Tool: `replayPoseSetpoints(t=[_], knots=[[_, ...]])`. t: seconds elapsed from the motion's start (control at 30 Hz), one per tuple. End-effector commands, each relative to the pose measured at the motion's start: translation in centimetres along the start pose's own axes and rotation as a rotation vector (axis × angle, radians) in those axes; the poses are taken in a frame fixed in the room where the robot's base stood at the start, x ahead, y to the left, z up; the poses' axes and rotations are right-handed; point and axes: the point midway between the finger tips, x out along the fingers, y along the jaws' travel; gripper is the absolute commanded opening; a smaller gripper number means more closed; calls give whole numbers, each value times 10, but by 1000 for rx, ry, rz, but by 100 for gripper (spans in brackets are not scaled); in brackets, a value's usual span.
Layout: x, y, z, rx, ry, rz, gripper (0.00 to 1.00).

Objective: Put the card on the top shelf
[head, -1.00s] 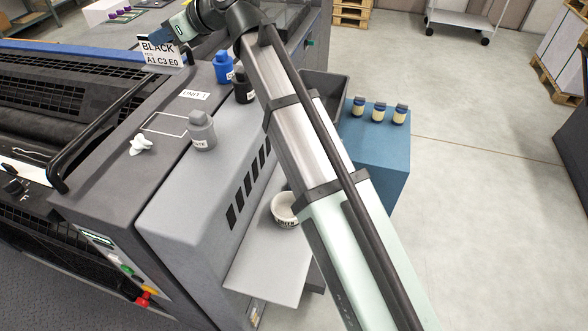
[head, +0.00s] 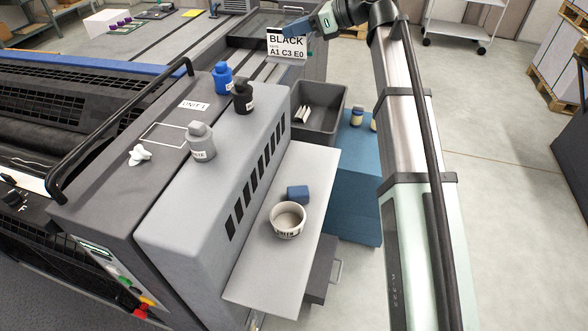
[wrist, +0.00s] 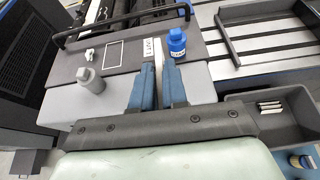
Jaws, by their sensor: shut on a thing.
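A white card (head: 287,44) printed "BLACK A1 C3 E0" hangs upright from my gripper (head: 297,30) near the top of the head view. In the wrist view, my gripper's blue fingers (wrist: 158,82) are shut on the card (wrist: 158,55), seen edge-on as a thin white strip. The card is held above the machine, clear of its surface as far as I can see. A white trolley with a shelf (head: 462,32) stands at the top right, its upper part cut off by the frame. I cannot tell which shelf is the top shelf.
On the grey machine are a blue bottle (head: 223,78), a black bottle (head: 243,97) and a grey bottle (head: 201,142). A side ledge (head: 265,270) holds a bowl (head: 287,220) and a blue block (head: 298,194). A dark bin (head: 335,118) stands beyond. The floor at right is open.

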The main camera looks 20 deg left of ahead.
Motion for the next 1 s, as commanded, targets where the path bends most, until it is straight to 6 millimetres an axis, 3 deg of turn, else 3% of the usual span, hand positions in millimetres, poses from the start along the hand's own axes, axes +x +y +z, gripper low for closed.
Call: replayPoseSetpoints(t=[0.1, 0.33, 0.67, 1.0], knots=[[-28, -12, -11, -2, -6, -3, 0], [-70, -26, -27, -11, -17, -2, 0], [-36, -23, -98, -8, -16, 2, 0], [4, -24, -188, -7, -16, 2, 0]])
